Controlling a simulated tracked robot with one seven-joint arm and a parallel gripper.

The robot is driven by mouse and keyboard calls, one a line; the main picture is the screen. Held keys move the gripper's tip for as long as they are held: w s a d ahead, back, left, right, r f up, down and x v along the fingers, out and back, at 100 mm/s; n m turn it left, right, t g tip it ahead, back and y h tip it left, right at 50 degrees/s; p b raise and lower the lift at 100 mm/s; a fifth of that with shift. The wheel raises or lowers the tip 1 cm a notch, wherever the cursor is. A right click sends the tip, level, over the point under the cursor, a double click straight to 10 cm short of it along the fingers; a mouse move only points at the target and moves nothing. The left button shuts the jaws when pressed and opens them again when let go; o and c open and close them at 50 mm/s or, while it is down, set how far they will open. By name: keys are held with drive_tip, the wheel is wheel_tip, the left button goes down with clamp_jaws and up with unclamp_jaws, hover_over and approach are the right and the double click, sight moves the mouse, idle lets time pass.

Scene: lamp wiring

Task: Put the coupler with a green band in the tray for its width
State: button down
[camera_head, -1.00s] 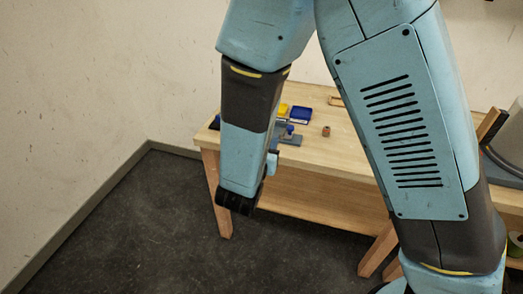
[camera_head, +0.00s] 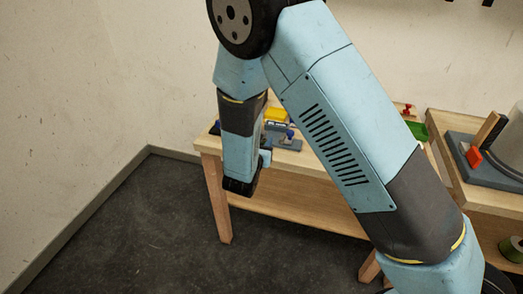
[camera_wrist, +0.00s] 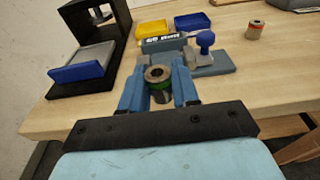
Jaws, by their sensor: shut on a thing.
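In the wrist view my gripper (camera_wrist: 160,92) is shut on the coupler with a green band (camera_wrist: 158,80), a short metal ring with a dark bore. It is held upright, its open end facing the camera, in front of the table's near edge. A yellow tray (camera_wrist: 152,28) and a blue tray (camera_wrist: 192,22) stand side by side further back on the table. In the head view the yellow tray (camera_head: 277,115) shows beside my arm, and a green tray (camera_head: 418,131) sits to the right. My arm hides my fingertips and the coupler there.
A grey block with a blue knob (camera_wrist: 205,38) and a labelled bar lies just beyond the coupler. A black stand with a blue-edged plate (camera_wrist: 78,72) is at left. Another coupler, with a reddish band (camera_wrist: 254,30), stands at right. Bare wood (camera_wrist: 270,75) lies between.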

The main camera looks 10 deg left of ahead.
drive_tip(key=shift+w+a+f, duration=0.2)
drive_tip(key=shift+w+f, duration=0.4)
drive_tip(key=shift+f, duration=0.25)
drive_tip(key=shift+w+a+f, duration=0.1)
drive_tip(key=shift+w+f, duration=0.15)
drive_tip(key=shift+f, duration=1.3)
drive_tip(key=shift+f, duration=0.15)
drive_tip(key=c, duration=0.8)
unclamp_jaws()
drive_tip(key=s, duration=0.4)
drive_tip(key=s+a+r, duration=0.1)
drive_tip(key=s, duration=0.8)
drive_tip(key=shift+s+a+r, duration=0.25)
drive_tip(key=shift+s+r, duration=0.05)
drive_tip(key=shift+s, duration=0.05)
